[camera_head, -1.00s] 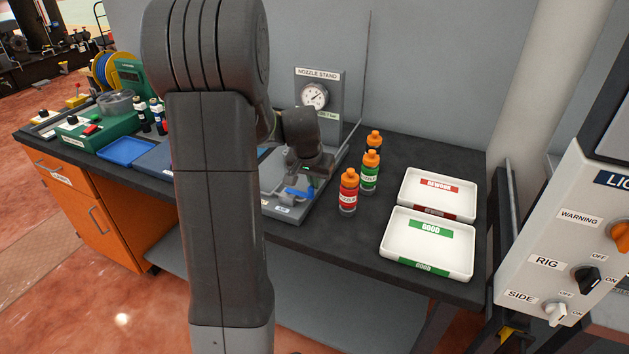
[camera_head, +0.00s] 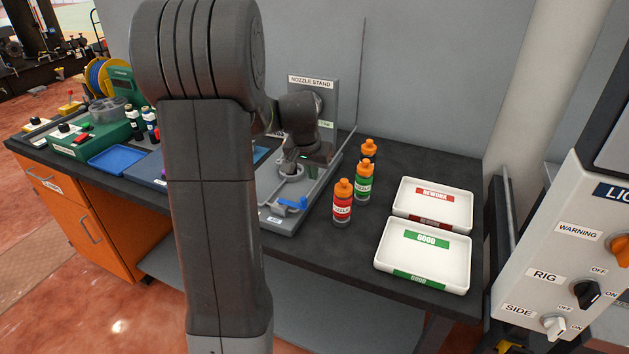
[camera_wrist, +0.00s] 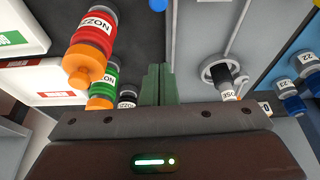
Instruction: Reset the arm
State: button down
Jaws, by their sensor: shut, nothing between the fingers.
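My gripper (camera_head: 290,166) is above the nozzle stand (camera_head: 314,83) at the middle of the bench, partly hidden by my arm in the head view. In the wrist view my gripper (camera_wrist: 156,72) has its two greenish fingers together with nothing between them. A small bottle (camera_wrist: 228,88) with a dark cap stands in a ring of the stand, to the right of the fingers and apart from them. The stand's blue lever (camera_head: 294,203) lies in front of the gripper.
A red bottle (camera_head: 342,205), a green bottle (camera_head: 364,182) and a dark bottle (camera_head: 369,150), all orange-capped, stand right of the stand. The white REWORK tray (camera_head: 462,197) and GOOD tray (camera_head: 461,249) lie further right. A switch panel (camera_head: 565,240) is at the right edge.

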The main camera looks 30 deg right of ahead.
jog(key=v, duration=0.6)
jog(key=shift+w, duration=0.25)
jog(key=shift+f, duration=0.1)
